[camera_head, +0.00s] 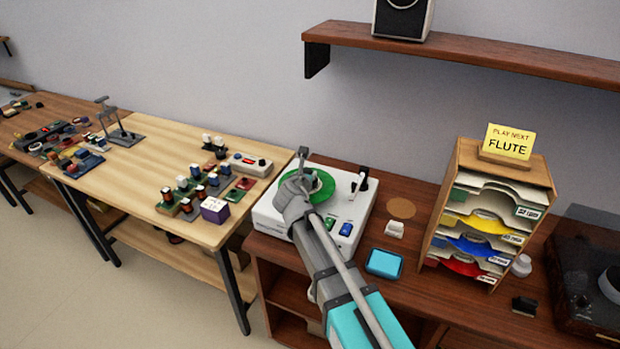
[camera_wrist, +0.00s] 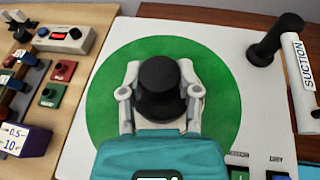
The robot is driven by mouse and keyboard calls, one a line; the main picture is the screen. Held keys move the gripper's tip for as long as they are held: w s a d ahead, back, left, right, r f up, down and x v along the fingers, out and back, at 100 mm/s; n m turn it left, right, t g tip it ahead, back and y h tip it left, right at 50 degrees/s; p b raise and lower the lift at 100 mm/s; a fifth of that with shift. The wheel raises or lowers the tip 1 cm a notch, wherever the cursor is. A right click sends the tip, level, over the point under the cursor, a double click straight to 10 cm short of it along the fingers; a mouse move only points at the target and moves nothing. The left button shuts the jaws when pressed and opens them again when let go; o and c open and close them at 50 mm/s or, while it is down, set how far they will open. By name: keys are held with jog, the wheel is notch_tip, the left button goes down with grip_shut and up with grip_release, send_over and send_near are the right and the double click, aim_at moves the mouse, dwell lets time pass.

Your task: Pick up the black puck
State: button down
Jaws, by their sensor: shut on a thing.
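The black puck (camera_wrist: 160,90) is a round, stepped black piece with a narrower top. It shows in the wrist view between the two grey fingers of my gripper (camera_wrist: 159,72), which are shut on it from both sides. Under it is a round green mat (camera_wrist: 108,88) on a white machine (camera_wrist: 270,130). Whether the puck touches the green mat or is just above it, I cannot tell. In the head view my gripper (camera_head: 300,184) is over the green mat (camera_head: 325,186), and my arm hides the puck.
The white machine carries a dark upright post (camera_head: 363,180) and blue and green buttons. At right are a blue tray (camera_head: 384,263), a wooden rack (camera_head: 444,205) of record sleeves and a dark turntable (camera_head: 575,270). A light table (camera_head: 150,180) with several small parts stands left.

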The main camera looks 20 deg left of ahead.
notch_tip(320, 180, up, 3)
jog(key=p, duration=0.3)
jog(key=s+d+r+p, duration=0.6)
jog(key=s+r+p, duration=0.4)
jog(key=s, duration=0.2)
jog(key=shift+d, duration=0.35)
jog(key=shift+f, duration=0.1)
dwell(1.0)
jog(key=shift+s, duration=0.1)
